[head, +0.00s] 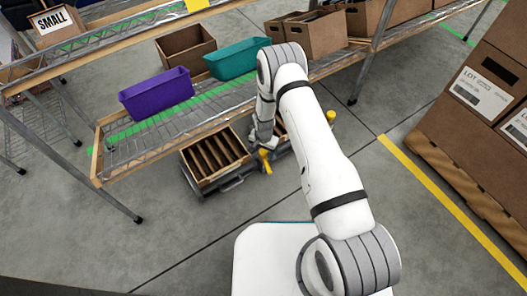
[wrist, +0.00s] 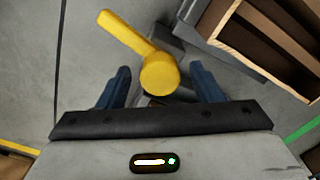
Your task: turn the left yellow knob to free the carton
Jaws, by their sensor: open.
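The left yellow knob (head: 265,161) is at the front of a low carrier under the shelf, beside a slotted carton (head: 213,160). In the wrist view the knob (wrist: 158,75) has a round hub and a lever pointing to the upper left. My gripper (wrist: 161,80) is open, with one blue finger on each side of the hub. A gap shows at each side; I cannot tell the depth between fingertips and hub. In the head view my gripper is mostly hidden by my arm. The carton's corner (wrist: 228,22) shows at the upper right of the wrist view.
A second yellow knob (head: 331,116) is farther right, past my arm. The wire shelf (head: 140,145) above the carton holds a purple bin (head: 157,96), a teal bin (head: 237,59) and brown boxes. Stacked cartons (head: 483,90) stand at right. The front floor is clear.

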